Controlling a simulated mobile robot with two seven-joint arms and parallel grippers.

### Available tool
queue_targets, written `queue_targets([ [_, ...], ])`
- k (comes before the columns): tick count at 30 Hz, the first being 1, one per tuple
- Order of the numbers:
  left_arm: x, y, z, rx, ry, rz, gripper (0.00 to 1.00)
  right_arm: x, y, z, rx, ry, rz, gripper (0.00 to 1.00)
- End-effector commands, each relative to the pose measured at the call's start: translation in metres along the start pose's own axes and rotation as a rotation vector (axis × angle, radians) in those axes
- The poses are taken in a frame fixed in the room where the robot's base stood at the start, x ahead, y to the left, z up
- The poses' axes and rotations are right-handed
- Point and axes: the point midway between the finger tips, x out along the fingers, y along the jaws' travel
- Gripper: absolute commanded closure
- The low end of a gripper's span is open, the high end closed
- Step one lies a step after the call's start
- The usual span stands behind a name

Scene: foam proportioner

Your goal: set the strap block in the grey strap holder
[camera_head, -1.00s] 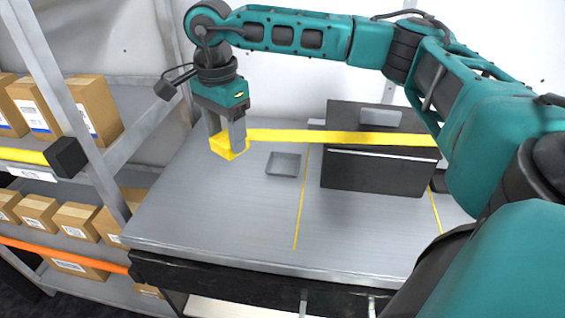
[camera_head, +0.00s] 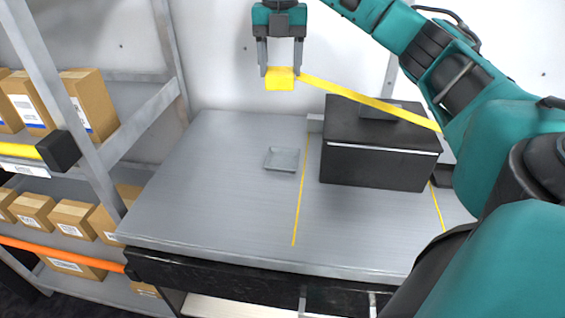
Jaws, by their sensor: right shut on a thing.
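The yellow strap block (camera_head: 280,79) is held between the fingers of my right gripper (camera_head: 280,68), high above the back of the table. A yellow strap (camera_head: 370,102) runs from the block to the right, passing over the black box and behind my right arm. The grey strap holder (camera_head: 282,160) is a small shallow square tray on the table, empty, left of the yellow line. The block is well above the holder and apart from it. My left gripper is not in view.
The table's left part is clear. A shelf with several cardboard boxes (camera_head: 90,105) stands at the left.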

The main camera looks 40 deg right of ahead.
Motion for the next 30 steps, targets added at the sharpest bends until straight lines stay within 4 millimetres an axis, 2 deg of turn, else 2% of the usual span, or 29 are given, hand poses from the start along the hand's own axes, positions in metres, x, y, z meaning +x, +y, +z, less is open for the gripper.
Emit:
queue_targets([
  [5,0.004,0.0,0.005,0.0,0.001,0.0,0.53,0.009,-0.005,0.002,0.099,0.003,-0.001,0.74],
  [12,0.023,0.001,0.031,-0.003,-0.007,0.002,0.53,0.071,-0.006,0.002,0.104,0.005,-0.004,0.74],
  [15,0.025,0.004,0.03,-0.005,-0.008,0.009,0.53,0.095,-0.006,0.002,0.102,0.004,-0.004,0.74],
  [21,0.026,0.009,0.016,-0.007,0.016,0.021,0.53,0.138,-0.006,0.002,0.102,0.002,-0.003,0.74],
  [30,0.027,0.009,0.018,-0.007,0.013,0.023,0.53,0.163,-0.005,0.003,0.101,0.001,-0.001,0.74],
])
